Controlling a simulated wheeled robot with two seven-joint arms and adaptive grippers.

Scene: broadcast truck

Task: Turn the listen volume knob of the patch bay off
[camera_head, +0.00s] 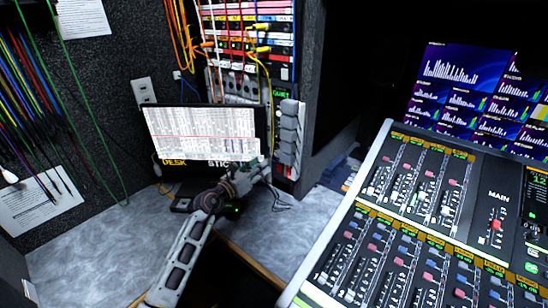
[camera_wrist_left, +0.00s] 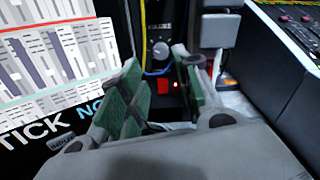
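The patch bay (camera_head: 245,40) stands at the back in the head view, strung with coloured cords. In the left wrist view, a dark round knob (camera_wrist_left: 160,50) with a pale pointer sits under a label reading "VOLUME". I cannot read its setting with certainty. My left gripper (camera_head: 262,168) is low in front of the bay, beside the monitor. In the left wrist view my left gripper (camera_wrist_left: 160,72) is open, its green-padded fingers apart and nothing visible between them. The knob shows beyond the gap between the fingertips, seemingly apart from them. My right gripper is not in view.
A monitor (camera_head: 200,130) stands close left of the gripper. A red lit switch (camera_wrist_left: 168,86) is below the knob. A grey ridged object (camera_head: 290,138) hangs right of the bay. The mixing console (camera_head: 430,220) fills the right; grey desk surface (camera_head: 100,250) is clear at left.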

